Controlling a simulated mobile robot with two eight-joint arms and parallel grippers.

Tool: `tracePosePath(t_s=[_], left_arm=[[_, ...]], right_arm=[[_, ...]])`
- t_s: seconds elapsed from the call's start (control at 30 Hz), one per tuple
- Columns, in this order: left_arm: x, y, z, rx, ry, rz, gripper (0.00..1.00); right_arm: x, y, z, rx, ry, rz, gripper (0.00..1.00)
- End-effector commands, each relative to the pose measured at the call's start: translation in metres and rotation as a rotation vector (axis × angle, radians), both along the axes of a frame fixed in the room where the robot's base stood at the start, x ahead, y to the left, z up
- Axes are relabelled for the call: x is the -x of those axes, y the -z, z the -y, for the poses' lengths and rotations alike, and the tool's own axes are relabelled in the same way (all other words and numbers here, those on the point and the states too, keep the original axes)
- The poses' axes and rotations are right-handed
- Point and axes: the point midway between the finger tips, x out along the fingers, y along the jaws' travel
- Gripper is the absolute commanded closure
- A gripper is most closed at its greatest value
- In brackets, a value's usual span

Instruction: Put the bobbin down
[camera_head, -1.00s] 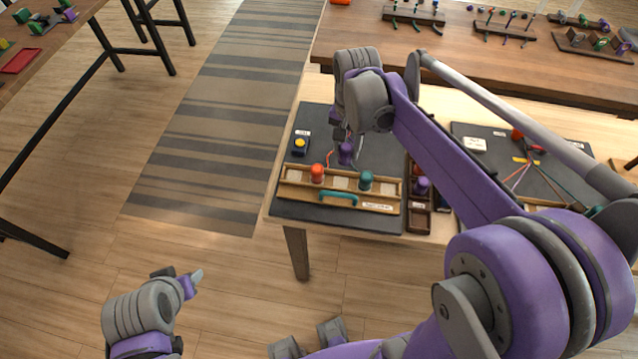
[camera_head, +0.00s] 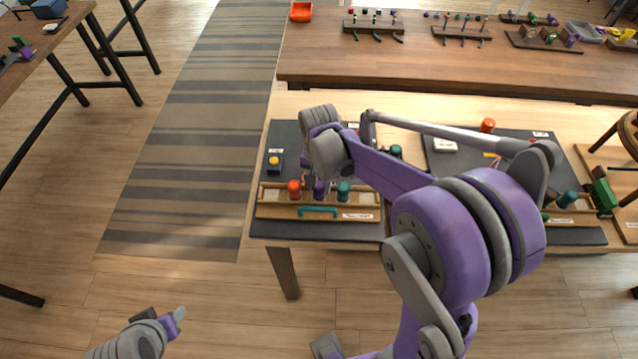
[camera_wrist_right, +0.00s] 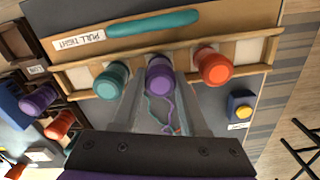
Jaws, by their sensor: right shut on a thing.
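A purple bobbin (camera_wrist_right: 160,78) is between the fingers of my right gripper (camera_wrist_right: 160,88), which is shut on it. In the head view the bobbin (camera_head: 319,188) is at the middle of the wooden rack (camera_head: 270,209), between a red bobbin (camera_head: 294,188) and a teal bobbin (camera_head: 343,191). Whether it touches the rack floor cannot be told. A thin purple cord (camera_wrist_right: 168,108) trails from it toward my wrist. My left gripper (camera_head: 178,318) is low at the lower left, far from the rack; its jaw state is unclear.
The rack has a teal handle (camera_wrist_right: 152,23) and a "PULL TIGHT" label (camera_wrist_right: 80,42). A blue box with a yellow button (camera_head: 274,162) lies left on the dark mat. In the wrist view, another purple bobbin (camera_wrist_right: 38,99) and a red one (camera_wrist_right: 60,124) stand in a side tray.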

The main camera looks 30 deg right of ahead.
Motion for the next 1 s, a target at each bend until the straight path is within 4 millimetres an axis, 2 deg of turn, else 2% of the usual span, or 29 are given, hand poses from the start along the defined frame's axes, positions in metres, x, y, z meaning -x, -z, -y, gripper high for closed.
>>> tracePosePath(t_s=[0.37, 0.4, 0.53, 0.83, 1.0], left_arm=[[0.002, 0.007, 0.000, 0.000, 0.000, -0.004, 0.50], [0.002, 0.007, 0.000, 0.000, 0.000, -0.004, 0.50], [0.002, 0.006, 0.000, 0.000, 0.000, -0.004, 0.50], [0.002, 0.005, 0.000, 0.000, 0.000, -0.003, 0.50], [-0.001, -0.003, 0.000, 0.000, 0.000, 0.002, 0.50]], right_arm=[[0.000, 0.008, 0.000, 0.000, 0.000, 0.000, 1.00], [0.000, 0.007, 0.000, 0.000, 0.000, 0.000, 0.52], [0.000, 0.006, 0.000, 0.000, 0.000, 0.000, 0.28], [0.000, 0.005, 0.000, 0.000, 0.000, 0.000, 0.27], [0.000, -0.011, 0.000, 0.000, 0.000, 0.001, 0.27]])
